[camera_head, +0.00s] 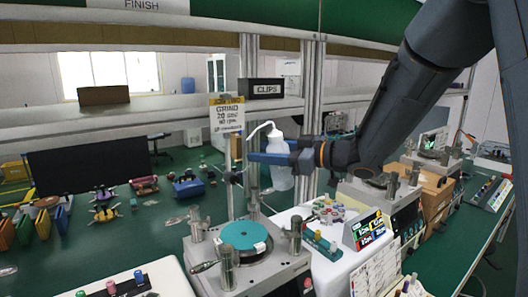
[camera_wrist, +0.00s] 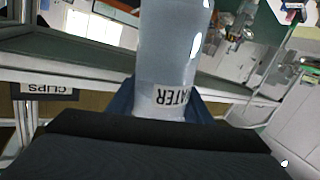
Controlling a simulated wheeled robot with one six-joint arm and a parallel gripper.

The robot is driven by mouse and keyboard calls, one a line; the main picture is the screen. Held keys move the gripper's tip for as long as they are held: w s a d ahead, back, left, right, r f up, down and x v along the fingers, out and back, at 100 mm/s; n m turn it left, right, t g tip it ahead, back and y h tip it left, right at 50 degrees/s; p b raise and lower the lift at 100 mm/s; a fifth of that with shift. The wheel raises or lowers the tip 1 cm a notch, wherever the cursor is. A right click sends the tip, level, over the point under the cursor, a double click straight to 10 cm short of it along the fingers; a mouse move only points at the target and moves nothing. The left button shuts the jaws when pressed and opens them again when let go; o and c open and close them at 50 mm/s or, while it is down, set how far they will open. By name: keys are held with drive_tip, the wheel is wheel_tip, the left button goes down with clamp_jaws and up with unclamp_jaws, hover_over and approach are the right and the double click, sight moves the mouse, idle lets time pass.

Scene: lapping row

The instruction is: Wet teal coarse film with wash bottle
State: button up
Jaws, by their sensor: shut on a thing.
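The teal film (camera_head: 243,236) is a round disc on top of a grey lapping machine (camera_head: 262,270), with a small white tag at its right edge. The wash bottle (camera_head: 282,180) is translucent white with a bent spout at its top left. My gripper (camera_head: 272,158) has blue fingers shut on the bottle, above and slightly right of the teal film in the picture. The bottle looks upright and apart from the disc. In the wrist view the bottle (camera_wrist: 172,50) stands between the blue fingers, with a label ending in "ATER". Its spout is out of that view.
Metal posts (camera_head: 228,268) stand around the disc. A metal upright (camera_head: 308,110) and a shelf with a CLIPS box (camera_head: 265,88) are behind the bottle. A rack of coloured bottles (camera_head: 322,244) and a colour-coded sign (camera_head: 366,230) stand right of the machine. Another rack (camera_head: 115,288) is front left.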

drive_tip(key=shift+w+d+f+n+t+h+b, duration=0.2)
drive_tip(key=shift+f+n+h+b, duration=0.55)
drive_tip(key=shift+n, duration=0.35)
drive_tip(key=shift+w+d+f+n+t+h+b, duration=0.1)
drive_tip(key=shift+d+f+n+h+b, duration=0.15)
drive_tip(key=shift+f+n+h+b, duration=0.7)
drive_tip(key=shift+w+d+f+n+t+h+b, duration=0.15)
drive_tip(key=shift+f+n+h+b, duration=0.4)
drive_tip(key=shift+n, duration=0.7)
drive_tip(key=shift+r, duration=0.1)
drive_tip(key=m+y+p, duration=0.1)
drive_tip(key=p, duration=0.2)
drive_tip(key=shift+m+g+y+p, duration=0.25)
drive_tip(key=shift+m+g+p, duration=0.05)
drive_tip(key=shift+m+g, duration=0.1)
drive_tip(key=shift+m+y+p, duration=0.6)
drive_tip(key=shift+m+p, duration=0.4)
drive_tip(key=shift+p, duration=0.3)
